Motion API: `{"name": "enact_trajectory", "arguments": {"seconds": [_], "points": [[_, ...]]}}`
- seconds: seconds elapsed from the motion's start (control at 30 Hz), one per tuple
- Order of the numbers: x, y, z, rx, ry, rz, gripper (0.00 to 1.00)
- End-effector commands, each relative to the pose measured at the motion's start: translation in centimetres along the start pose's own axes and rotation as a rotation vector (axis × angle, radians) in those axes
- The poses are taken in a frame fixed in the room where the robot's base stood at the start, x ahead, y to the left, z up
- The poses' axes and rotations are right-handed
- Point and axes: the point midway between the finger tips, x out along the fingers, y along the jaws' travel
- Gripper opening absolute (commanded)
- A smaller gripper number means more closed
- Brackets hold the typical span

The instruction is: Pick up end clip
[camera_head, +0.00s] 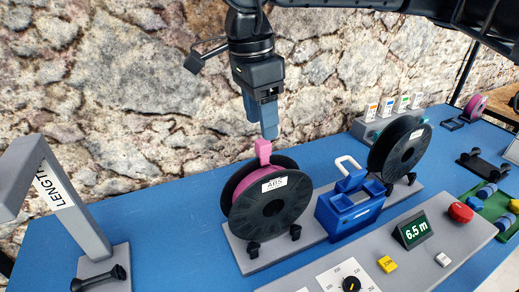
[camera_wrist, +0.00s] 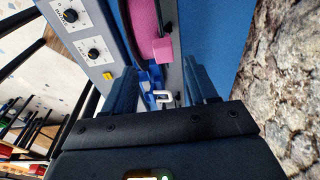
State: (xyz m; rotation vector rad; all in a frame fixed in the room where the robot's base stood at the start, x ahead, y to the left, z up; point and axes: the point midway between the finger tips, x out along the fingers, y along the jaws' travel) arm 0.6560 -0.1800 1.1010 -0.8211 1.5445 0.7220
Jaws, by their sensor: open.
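The end clip (camera_head: 263,151) is a small pink block standing up at the top of the near spool (camera_head: 272,206), which is black with pink filament and an ABS label. In the wrist view the pink clip (camera_wrist: 163,49) shows just beyond my fingertips, roughly between their lines. My gripper (camera_head: 268,132) points down right above the clip, with blue fingers. In the wrist view my gripper (camera_wrist: 160,75) is open, with a clear gap between the fingers and nothing held. In the head view the fingertips overlap closely with the clip's top; I cannot tell whether they touch.
A second black spool (camera_head: 398,149) stands to the right, past a blue box (camera_head: 349,207) with a white loop (camera_head: 347,163). A grey control panel (camera_head: 415,262) lies in front. A grey length stand (camera_head: 70,205) is at left. The stone wall (camera_head: 130,100) rises close behind.

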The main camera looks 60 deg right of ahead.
Motion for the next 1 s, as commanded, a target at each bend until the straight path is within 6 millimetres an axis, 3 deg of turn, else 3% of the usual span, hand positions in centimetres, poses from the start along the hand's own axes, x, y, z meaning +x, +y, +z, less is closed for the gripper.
{"name": "enact_trajectory", "arguments": {"seconds": [0.6, 0.87, 1.0], "points": [[6.9, -0.5, 0.1, 0.0, -0.005, 0.003, 0.57], [7.4, -0.5, 0.1, -0.001, -0.004, 0.002, 0.57], [7.4, -0.5, 0.1, -0.001, -0.004, 0.002, 0.47]]}}
